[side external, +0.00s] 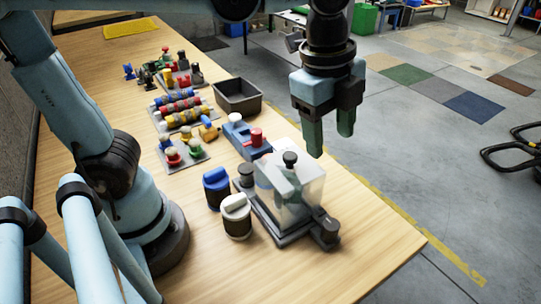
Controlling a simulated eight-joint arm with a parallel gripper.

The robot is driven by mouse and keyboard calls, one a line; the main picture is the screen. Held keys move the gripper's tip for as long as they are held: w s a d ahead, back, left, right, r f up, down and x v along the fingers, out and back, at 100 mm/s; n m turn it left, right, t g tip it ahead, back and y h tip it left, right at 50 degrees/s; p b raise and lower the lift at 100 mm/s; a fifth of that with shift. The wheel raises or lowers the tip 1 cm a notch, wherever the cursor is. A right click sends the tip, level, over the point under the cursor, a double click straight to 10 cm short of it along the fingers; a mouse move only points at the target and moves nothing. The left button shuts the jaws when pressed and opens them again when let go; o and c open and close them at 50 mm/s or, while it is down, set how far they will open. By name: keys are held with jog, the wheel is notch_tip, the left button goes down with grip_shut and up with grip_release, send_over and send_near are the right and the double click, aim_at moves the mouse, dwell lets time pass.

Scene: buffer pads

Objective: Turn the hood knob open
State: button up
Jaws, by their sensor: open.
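A clear box-shaped hood (300,197) stands on a dark base near the table's front right edge. A dark round knob (290,158) sits on top of the hood. A dark round piece (328,229) is at the base's right corner, and another (245,172) is at its back left; I cannot tell which of these is the hood knob. My gripper (329,142) hangs above and to the right of the hood, fingers pointing down. It is open and empty, apart from the hood. What is inside the hood is blurred by its clear walls.
A blue-topped jar (216,187) and a white-topped jar (236,216) stand left of the hood. A blue block with a red knob (256,137) is behind it. A dark tray (238,96) and several coloured knob boards lie farther back. The table front is clear.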

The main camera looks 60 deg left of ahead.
jog(key=d+m+g, duration=0.1)
jog(key=d+m, duration=0.4)
jog(key=m, duration=0.1)
send_near(332, 224)
jog(key=shift+g+y, duration=0.3)
jog(key=shift+y, duration=0.1)
jog(key=shift+w+d+f, duration=0.1)
jog(key=shift+d+f, duration=0.05)
jog(key=shift+f, duration=2.45)
jog(key=shift+w+d+f, duration=0.1)
jog(key=shift+d+f, duration=0.1)
jog(key=shift+f, duration=2.4)
jog(key=c, duration=1)
